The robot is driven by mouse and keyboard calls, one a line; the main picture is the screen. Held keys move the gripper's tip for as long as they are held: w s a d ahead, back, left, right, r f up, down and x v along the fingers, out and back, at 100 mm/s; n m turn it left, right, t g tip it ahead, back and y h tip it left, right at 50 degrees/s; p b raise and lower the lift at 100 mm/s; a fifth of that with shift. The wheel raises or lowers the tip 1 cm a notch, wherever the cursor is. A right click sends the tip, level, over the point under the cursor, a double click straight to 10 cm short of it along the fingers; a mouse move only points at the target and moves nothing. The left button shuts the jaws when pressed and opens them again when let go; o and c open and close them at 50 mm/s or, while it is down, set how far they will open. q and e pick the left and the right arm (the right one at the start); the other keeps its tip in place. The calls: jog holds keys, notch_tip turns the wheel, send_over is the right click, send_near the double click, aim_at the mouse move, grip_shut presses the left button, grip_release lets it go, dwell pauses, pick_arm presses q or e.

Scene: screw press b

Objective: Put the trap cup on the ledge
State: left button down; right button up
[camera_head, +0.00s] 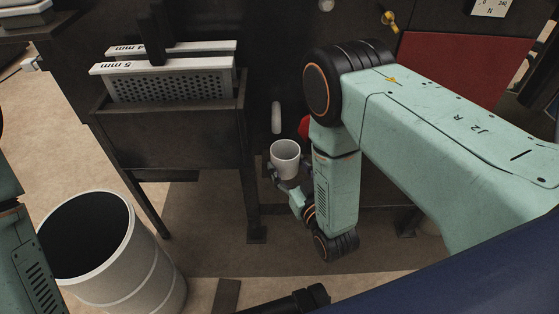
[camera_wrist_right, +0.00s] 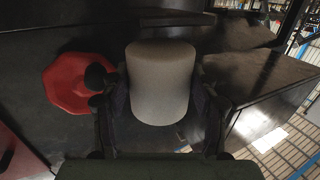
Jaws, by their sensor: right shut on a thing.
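The trap cup (camera_head: 286,154) is a white, open-topped cup, held roughly upright in front of the dark machine. My right gripper (camera_head: 284,181) is shut on it. In the right wrist view the cup (camera_wrist_right: 160,85) sits between the two dark fingers of my right gripper (camera_wrist_right: 157,98), one on each side. I cannot tell for sure which dark surface is the ledge; a flat dark surface (camera_wrist_right: 262,78) lies right of the cup in that view. Whether the cup touches anything below is hidden. My left gripper is outside the view.
A white pipe end (camera_head: 276,117) hangs just behind and above the cup. A red knob (camera_wrist_right: 78,83) is left of the cup in the wrist view. A dark stand (camera_head: 170,135) with perforated trays is at left. A white drum (camera_head: 150,255) stands at lower left.

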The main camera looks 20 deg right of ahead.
aim_at(279, 157)
jog(key=w, duration=0.1)
jog(key=w+b, duration=0.1)
jog(key=w, duration=0.1)
jog(key=w+f, duration=0.1)
jog(key=w, duration=0.1)
jog(key=shift+a+b, duration=0.3)
jog(key=shift+b, duration=0.05)
jog(key=shift+f, duration=0.2)
jog(key=shift+f, duration=0.15)
jog(key=o, duration=1.1)
jog(key=shift+o, duration=0.2)
